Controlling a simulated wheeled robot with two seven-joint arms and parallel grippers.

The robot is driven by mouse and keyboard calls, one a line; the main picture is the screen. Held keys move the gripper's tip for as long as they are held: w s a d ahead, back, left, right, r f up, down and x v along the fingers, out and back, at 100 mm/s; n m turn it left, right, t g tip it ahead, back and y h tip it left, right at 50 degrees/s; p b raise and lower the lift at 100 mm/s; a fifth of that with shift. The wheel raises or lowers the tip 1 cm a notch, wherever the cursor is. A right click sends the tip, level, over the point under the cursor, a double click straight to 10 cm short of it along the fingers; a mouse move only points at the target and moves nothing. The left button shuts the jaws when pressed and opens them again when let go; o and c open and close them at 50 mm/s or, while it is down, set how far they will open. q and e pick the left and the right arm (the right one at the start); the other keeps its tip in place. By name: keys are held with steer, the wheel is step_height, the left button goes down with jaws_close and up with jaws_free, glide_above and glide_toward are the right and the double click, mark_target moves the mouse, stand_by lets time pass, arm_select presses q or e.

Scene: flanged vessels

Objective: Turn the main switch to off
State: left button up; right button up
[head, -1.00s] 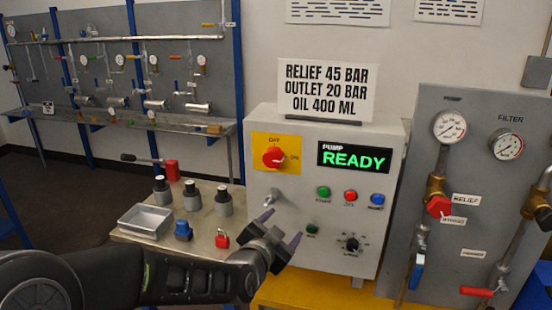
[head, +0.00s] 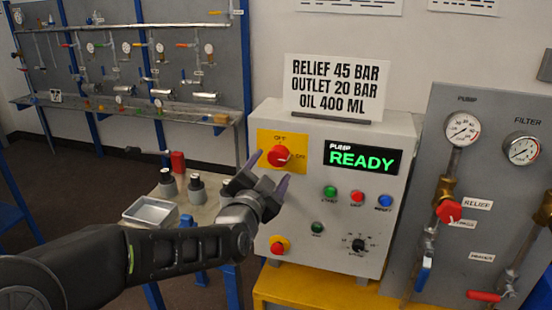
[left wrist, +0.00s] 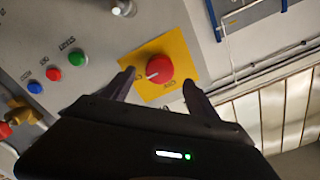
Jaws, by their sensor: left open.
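The main switch (head: 280,156) is a red rotary knob on a yellow plate (head: 263,139) marked OFF at the top and ON at the right. It is on the upper left of the pump control box, and its pointer appears turned toward ON. My left gripper (head: 268,171) is open and empty, just in front of the plate, low and left of the knob. In the left wrist view, the knob (left wrist: 159,69) shows between and beyond the two spread fingertips (left wrist: 158,82), with no visible contact. My right gripper is not in view.
The control box (head: 395,135) carries a READY display (head: 362,158), several coloured buttons and a red stop button (head: 278,245) below my gripper. A sign (head: 335,87) stands on top. A bench with a metal tray (head: 150,212) is at left; a gauge panel (head: 492,110) is at right.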

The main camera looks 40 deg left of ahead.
mark_target(277, 160)
arm_select(q)
steer(key=p+x, duration=0.1)
steer(key=x, duration=0.4)
steer(key=c, duration=1.4)
